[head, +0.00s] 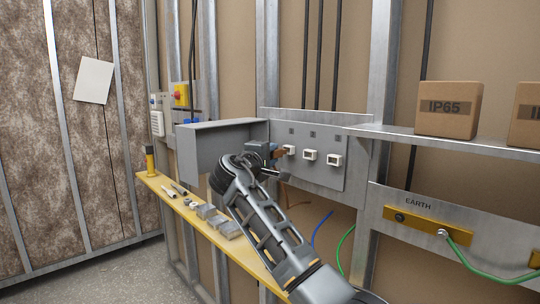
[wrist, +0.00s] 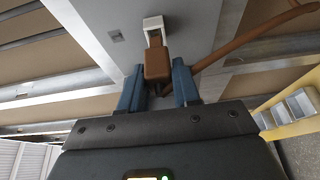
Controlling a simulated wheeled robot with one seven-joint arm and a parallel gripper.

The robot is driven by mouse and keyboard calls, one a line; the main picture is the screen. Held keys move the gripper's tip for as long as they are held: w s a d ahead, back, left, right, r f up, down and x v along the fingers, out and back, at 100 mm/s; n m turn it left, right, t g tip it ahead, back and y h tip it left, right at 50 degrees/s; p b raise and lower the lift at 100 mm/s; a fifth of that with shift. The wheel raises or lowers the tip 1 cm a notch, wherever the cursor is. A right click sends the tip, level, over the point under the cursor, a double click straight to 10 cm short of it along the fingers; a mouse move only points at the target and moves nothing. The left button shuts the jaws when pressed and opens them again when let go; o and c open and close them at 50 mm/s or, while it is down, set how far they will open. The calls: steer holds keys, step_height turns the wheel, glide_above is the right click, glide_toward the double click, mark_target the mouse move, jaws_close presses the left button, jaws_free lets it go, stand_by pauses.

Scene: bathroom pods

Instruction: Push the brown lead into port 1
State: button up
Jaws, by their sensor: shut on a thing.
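The brown lead (wrist: 157,66) ends in a blocky brown plug, held between the two blue fingertips of my gripper (wrist: 158,88). Its cable runs off to the right in the wrist view. The plug's front end is lined up with a white port (wrist: 153,23) and is at or very near its mouth; I cannot tell how deep it sits. In the head view my gripper (head: 267,155) is at the leftmost white port (head: 290,150) on the grey panel (head: 322,178), with brown showing beside it (head: 281,152). The marks above the ports are too small to read.
Two more white ports, a middle one (head: 310,155) and a right one (head: 334,160), are empty. A blue lead (head: 320,230) and a green lead (head: 345,240) hang below. A grey box (head: 222,150) juts out left of the panel. A yellow ledge (head: 180,204) holds small parts.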

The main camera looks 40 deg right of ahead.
mark_target(273, 155)
steer(key=shift+d, duration=1.35)
steer(key=o, duration=1.1)
steer(key=b+v, duration=0.1)
steer(key=v, duration=0.5)
steer(key=shift+a+f, duration=0.1)
steer(key=shift+a, duration=0.15)
steer(key=shift+s+a, duration=0.35)
steer(key=shift+a, duration=0.25)
